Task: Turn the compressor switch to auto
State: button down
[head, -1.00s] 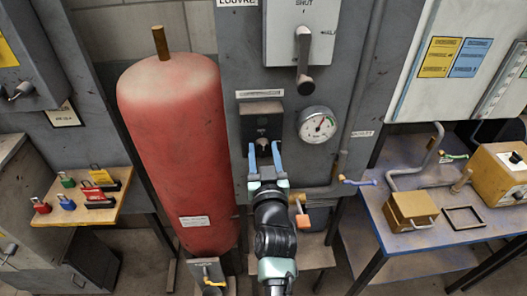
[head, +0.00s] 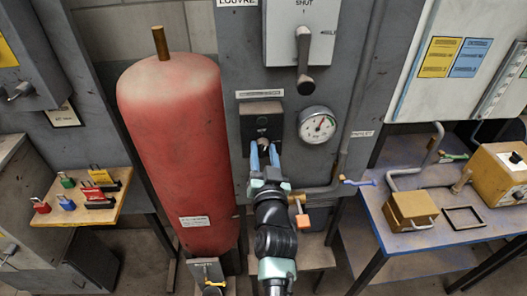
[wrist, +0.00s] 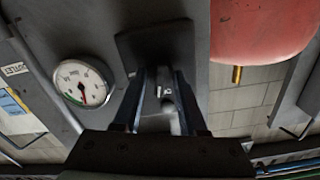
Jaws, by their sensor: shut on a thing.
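The compressor switch is a small grey knob (wrist: 166,97) on a dark square plate (head: 262,113), fixed to the grey panel beside the red tank. The plate also shows in the wrist view (wrist: 155,45). My gripper (head: 264,146) has its blue fingers pointing at the plate, one on each side of the knob. It is shut on the knob. In the head view the fingers partly hide the knob. Marks by the knob are too small to read.
A round gauge (head: 317,124) is right of the plate. A dark lever (head: 304,75) hangs above, on a white box. The red tank (head: 175,140) stands close on the left.

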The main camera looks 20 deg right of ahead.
jog(key=m, duration=0.3)
jog(key=shift+m, duration=0.4)
jog(key=m, duration=0.3)
jog(key=shift+m+p, duration=0.3)
jog(key=shift+p, duration=0.1)
jog(key=m, duration=0.3)
jog(key=shift+f+m, duration=0.1)
jog(key=shift+m, duration=0.2)
jog(key=shift+m+p, duration=0.55)
jog(key=shift+m, duration=1.25)
jog(key=shift+c, duration=2.4)
grip_release()
jog(key=shift+s, duration=0.1)
